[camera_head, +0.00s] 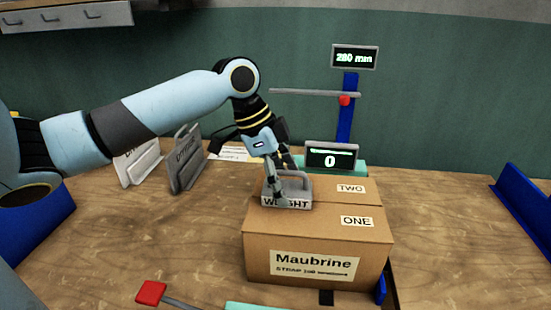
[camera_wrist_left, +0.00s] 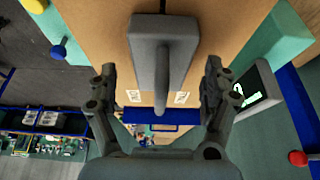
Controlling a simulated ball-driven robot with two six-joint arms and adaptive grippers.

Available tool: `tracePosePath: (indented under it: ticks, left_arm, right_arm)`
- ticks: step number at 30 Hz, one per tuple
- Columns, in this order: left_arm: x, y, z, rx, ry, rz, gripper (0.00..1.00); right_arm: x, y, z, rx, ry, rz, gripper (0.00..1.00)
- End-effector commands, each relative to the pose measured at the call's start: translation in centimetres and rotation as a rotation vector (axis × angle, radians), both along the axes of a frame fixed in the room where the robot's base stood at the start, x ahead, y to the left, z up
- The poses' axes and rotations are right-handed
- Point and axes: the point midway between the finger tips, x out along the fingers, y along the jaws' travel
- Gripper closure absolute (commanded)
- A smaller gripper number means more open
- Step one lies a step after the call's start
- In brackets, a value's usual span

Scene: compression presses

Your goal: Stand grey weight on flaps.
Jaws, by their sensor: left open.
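The grey weight (camera_head: 300,203), marked WEIGHT, rests upright on the left part of the top of the brown box (camera_head: 268,232). Its upper part also shows in the left wrist view (camera_wrist_left: 163,50). The box's top flaps (camera_head: 345,208) look closed and flat, with labels ONE and TWO. My left gripper (camera_head: 281,180) is at the weight, its fingers open; in the left wrist view the fingers (camera_wrist_left: 160,80) stand apart on either side of the handle, with gaps. The far edge of the weight is partly hidden by my fingers. My right gripper is not in view.
A blue post with a grey arm (camera_head: 315,93) and a 280 mm display (camera_head: 355,57) stands behind the box. A display reading 0 (camera_head: 331,155) is nearer. Two grey plates (camera_head: 186,160) stand at left. Table right of the box is clear.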

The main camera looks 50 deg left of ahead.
Motion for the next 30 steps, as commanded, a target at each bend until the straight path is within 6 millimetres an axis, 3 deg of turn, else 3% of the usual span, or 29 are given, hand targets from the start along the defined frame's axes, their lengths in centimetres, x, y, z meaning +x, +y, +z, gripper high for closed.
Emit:
tracePosePath:
  ticks: [9,15,21,30]
  left_arm:
    - [-1.6,2.1,6.2,0.010,-0.001,-0.006,0.17]
    - [-2.3,2.9,8.8,0.008,-0.003,-0.004,0.17]
    - [-2.6,3.1,10.1,0.003,-0.004,-0.003,0.17]
    - [-2.7,3.1,10.3,-0.001,-0.004,-0.002,0.17]
  right_arm:
    - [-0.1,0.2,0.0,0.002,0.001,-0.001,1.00]
    - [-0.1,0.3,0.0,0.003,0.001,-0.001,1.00]
    - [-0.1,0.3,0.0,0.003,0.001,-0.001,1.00]
    - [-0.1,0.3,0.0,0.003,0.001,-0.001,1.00]
